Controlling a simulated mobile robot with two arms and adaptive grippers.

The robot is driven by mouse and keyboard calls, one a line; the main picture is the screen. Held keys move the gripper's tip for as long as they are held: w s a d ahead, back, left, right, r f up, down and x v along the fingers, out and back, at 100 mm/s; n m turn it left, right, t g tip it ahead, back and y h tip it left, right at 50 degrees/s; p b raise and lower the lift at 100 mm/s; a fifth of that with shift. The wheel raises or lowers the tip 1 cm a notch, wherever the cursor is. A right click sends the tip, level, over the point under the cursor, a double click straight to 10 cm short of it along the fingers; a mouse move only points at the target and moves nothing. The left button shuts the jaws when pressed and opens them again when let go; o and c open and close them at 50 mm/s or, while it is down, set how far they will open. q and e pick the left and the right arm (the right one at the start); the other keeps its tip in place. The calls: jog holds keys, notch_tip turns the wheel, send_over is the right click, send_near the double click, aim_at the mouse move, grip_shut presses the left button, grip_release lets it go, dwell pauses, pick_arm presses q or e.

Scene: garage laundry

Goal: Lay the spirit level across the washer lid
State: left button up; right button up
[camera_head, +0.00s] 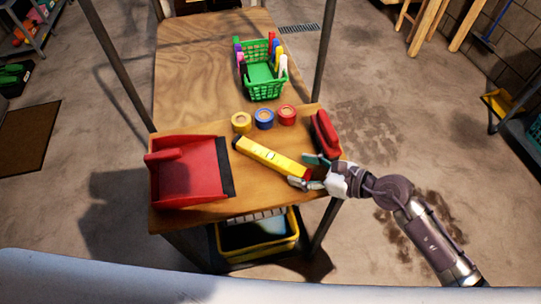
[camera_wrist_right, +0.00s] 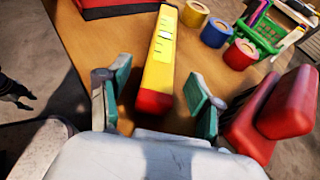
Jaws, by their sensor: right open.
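The spirit level (camera_head: 270,155), yellow with a red end cap, lies slantwise on the wooden bench. Its red end points toward my right gripper (camera_head: 310,171). In the right wrist view the level (camera_wrist_right: 162,62) runs away from the camera, with its red end between the two green-padded fingers of my right gripper (camera_wrist_right: 158,92). The fingers are open, with a gap on both sides of the level. I cannot make out a washer lid.
A red dustpan-like thing (camera_head: 186,168) lies left of the level. Yellow, blue and red tape rolls (camera_head: 264,118) stand behind it. A red case (camera_head: 325,132) is close to my right gripper. A green basket (camera_head: 263,88) stands farther back. A yellow crate (camera_head: 257,252) is underneath.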

aim_at(288, 165)
jog(key=x, duration=0.1)
jog(key=p+x, duration=0.1)
jog(key=x, duration=0.2)
jog(key=shift+w+a+r, duration=0.15)
jog(key=shift+a+r, duration=0.1)
jog(key=shift+r, duration=0.05)
jog(key=shift+w+a+f, duration=0.25)
jog(key=shift+a, duration=0.15)
grip_shut()
